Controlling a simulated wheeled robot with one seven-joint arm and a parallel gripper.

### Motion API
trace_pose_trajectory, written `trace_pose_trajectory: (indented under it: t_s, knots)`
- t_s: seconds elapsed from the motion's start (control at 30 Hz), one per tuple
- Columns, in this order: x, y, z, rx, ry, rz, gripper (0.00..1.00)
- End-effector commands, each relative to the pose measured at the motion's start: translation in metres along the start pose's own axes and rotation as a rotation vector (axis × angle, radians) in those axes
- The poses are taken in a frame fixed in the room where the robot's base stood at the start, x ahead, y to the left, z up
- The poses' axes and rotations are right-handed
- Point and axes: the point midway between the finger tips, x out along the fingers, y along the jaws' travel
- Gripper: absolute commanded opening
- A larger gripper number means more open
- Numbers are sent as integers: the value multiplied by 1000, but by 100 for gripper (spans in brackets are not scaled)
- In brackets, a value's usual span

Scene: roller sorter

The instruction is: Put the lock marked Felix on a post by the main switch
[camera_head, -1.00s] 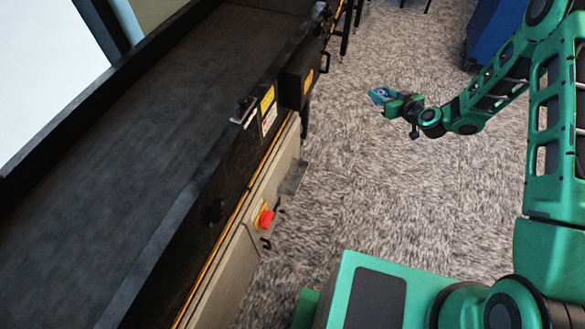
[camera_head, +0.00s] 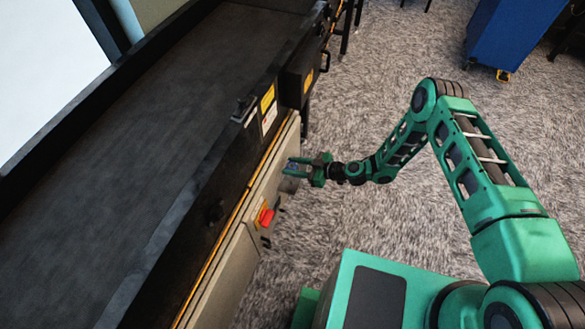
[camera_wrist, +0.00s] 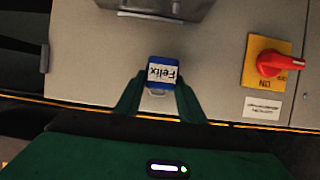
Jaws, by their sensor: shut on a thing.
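The lock marked Felix (camera_wrist: 163,74) is blue with a white name label, which reads upside down in the wrist view. My gripper (camera_wrist: 158,95) is shut on it, with a green finger on either side; part of the shackle shows between the fingers. In the head view my gripper (camera_head: 305,170) is at the beige cabinet front, and the lock is barely visible there. The main switch (camera_wrist: 279,63) is a red rotary handle on a yellow plate, to the right of the lock in the wrist view. It also shows in the head view (camera_head: 265,217). I cannot make out the posts.
A grey metal box (camera_wrist: 160,8) sticks out from the beige panel (camera_wrist: 215,60) at the top of the wrist view. The long dark conveyor bed (camera_head: 130,150) runs above the cabinet. A blue bin (camera_head: 510,35) stands at the back right; carpet between is clear.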

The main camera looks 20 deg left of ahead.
Motion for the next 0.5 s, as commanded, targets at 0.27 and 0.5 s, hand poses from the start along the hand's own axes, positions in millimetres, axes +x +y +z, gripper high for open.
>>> trace_pose_trajectory:
  t_s: [0.27, 0.5]
  knots:
    - [6, -7, 8, -3, 0, -11, 10]
    - [12, -7, 22, -3, 0, -10, 10]
